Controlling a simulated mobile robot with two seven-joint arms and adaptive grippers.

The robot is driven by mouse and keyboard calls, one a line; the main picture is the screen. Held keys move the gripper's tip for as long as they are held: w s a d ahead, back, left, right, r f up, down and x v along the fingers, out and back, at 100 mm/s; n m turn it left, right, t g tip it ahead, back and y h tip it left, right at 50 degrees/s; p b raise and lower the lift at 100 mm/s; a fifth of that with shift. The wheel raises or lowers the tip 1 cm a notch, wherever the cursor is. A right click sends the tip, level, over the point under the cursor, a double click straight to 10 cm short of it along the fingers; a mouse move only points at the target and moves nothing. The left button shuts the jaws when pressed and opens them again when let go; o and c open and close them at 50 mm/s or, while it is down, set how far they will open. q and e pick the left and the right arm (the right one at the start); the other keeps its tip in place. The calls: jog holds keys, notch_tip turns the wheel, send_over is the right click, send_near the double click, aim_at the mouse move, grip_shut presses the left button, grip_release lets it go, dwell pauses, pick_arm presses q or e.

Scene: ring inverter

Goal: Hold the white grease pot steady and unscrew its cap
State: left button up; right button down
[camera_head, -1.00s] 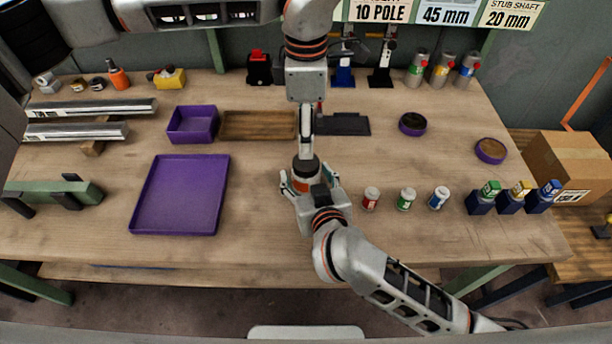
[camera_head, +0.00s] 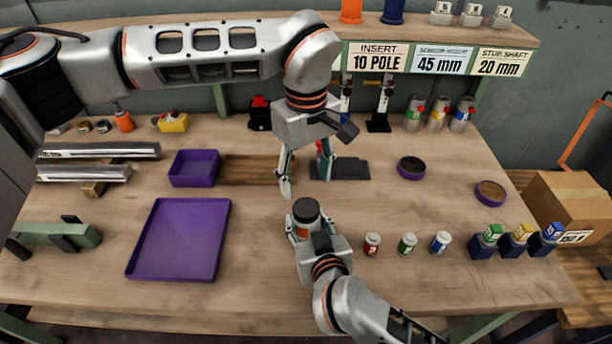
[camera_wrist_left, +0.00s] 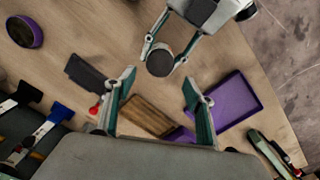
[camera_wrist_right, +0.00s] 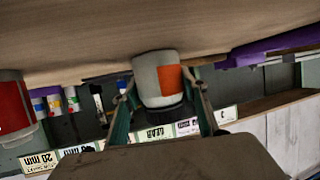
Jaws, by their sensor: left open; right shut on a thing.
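The white grease pot (camera_wrist_right: 147,77) has an orange label and a dark cap (camera_head: 306,211). My right gripper (camera_head: 305,236) is shut around the pot's body and holds it upright; in the right wrist view its fingers (camera_wrist_right: 160,98) flank the pot. The cap sits on top of the pot, and it also shows in the left wrist view (camera_wrist_left: 160,62). My left gripper (camera_head: 307,180) is open and empty, above and behind the pot, apart from the cap. In the left wrist view its spread fingers (camera_wrist_left: 159,82) have nothing between them. Most of the pot's body is hidden in the head view.
A purple tray (camera_head: 222,262) and a purple bin (camera_head: 194,168) lie to the left. A wooden board (camera_head: 240,171) and a dark mat (camera_head: 350,169) lie behind. Several small jars, including a red-labelled one (camera_head: 372,244), stand to the right. Table between them is clear.

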aim_at(306, 207)
pick_arm(q)
jog(key=m, duration=0.6)
jog(key=shift+f, duration=4)
jog(key=c, duration=1.2)
jog(key=shift+o, duration=0.2)
